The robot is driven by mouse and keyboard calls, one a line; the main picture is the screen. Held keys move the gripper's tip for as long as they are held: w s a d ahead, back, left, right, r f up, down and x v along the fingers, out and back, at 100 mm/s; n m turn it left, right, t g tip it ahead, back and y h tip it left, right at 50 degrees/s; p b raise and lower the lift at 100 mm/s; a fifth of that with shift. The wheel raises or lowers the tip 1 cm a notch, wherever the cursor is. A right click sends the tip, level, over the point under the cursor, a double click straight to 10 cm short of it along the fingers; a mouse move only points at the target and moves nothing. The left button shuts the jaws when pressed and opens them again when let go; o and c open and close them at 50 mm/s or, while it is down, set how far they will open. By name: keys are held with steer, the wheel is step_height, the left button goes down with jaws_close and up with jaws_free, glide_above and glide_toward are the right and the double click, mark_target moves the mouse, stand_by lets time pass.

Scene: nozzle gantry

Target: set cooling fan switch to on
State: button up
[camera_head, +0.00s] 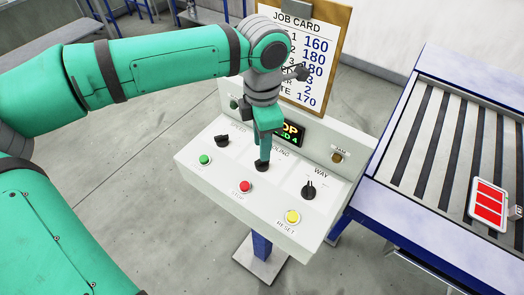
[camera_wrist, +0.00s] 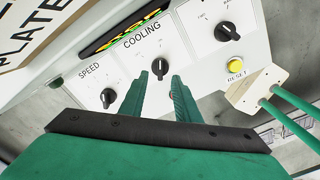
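The cooling switch (camera_wrist: 160,69) is a black rotary knob under the word COOLING on a white control panel (camera_wrist: 205,77). In the wrist view its grip ridge looks roughly upright; its position marks are too small to read. My gripper (camera_wrist: 159,76) is open, with one green finger on each side of the knob in that view. I cannot tell whether the fingers touch it. In the head view my gripper (camera_head: 262,158) points down at the middle knob (camera_head: 262,166), which it partly hides.
The speed knob (camera_head: 222,141) is left of the cooling knob, and another knob (camera_head: 309,191) is right. Green (camera_head: 204,160), red (camera_head: 245,186) and yellow (camera_head: 292,217) buttons line the front. A lit display (camera_head: 291,132) and job card (camera_head: 318,45) stand behind; a roller conveyor (camera_head: 450,130) is right.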

step_height(320, 180, up, 6)
stand_by(0.7)
